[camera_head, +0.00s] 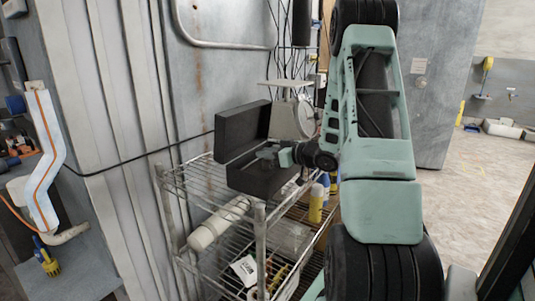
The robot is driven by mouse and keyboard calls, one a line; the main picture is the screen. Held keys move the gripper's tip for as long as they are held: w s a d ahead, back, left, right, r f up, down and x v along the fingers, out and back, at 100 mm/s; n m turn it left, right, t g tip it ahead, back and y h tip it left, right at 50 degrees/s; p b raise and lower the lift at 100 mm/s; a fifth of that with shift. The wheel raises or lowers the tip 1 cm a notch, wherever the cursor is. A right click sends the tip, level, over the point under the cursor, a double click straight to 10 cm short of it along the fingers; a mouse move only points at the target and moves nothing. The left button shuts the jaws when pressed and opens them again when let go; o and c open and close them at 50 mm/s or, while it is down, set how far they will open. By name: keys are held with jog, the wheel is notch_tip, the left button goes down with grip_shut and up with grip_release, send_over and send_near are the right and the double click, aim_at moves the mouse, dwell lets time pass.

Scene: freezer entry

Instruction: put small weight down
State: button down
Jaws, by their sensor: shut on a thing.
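My gripper (264,153) reaches in from the right, over an open black case (262,181) on the top shelf of a wire rack. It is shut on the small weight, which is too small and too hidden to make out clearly. The fingertips are above the case's base, in front of its raised lid (240,131). I cannot tell whether the weight touches the case. A weighing scale (291,117) with a flat pan and a round dial stands just behind the case, partly hidden by my arm.
The wire rack (202,182) has free room at its top left. A white cylinder (219,223) and yellow bottles (316,204) are on lower shelves. A metal wall stands behind. Open floor (460,200) lies at the right.

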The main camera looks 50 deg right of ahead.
jog(key=shift+f, duration=0.15)
jog(key=c, duration=1.2)
grip_release()
jog(key=shift+c, duration=0.2)
jog(key=shift+r, duration=0.2)
jog(key=b+v, duration=0.1)
jog(key=v, duration=1.1)
